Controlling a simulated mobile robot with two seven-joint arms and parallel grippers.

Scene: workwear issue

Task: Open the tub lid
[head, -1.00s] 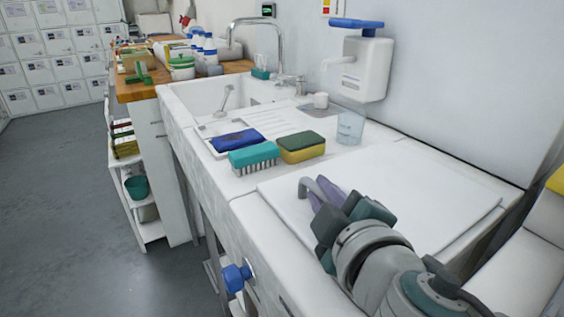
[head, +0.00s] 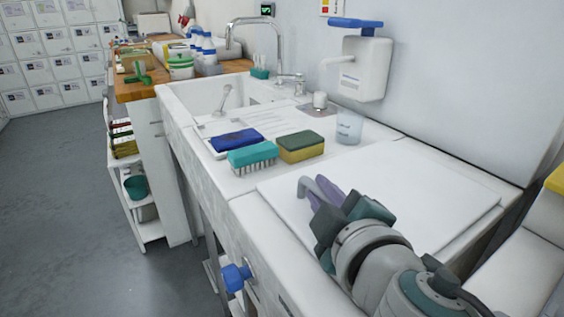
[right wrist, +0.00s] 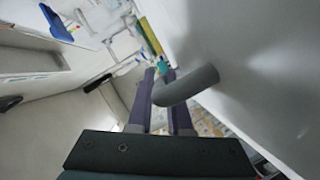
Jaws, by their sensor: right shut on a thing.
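The tub lid (head: 420,195) is a flat white panel lying over the near part of the white sink unit in the head view. Its grey bent handle (head: 306,185) stands near the front left corner. My right gripper (head: 326,192), with purple fingers, is shut on the handle. In the right wrist view the grey handle (right wrist: 190,86) crosses the purple fingers (right wrist: 165,88), and the white lid (right wrist: 235,60) fills the right side. The inside of the tub is hidden under the lid. My left gripper is not in view.
A clear cup (head: 349,127) stands by the wall under a soap dispenser (head: 365,68). A blue knob (head: 236,278) sticks out from the front.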

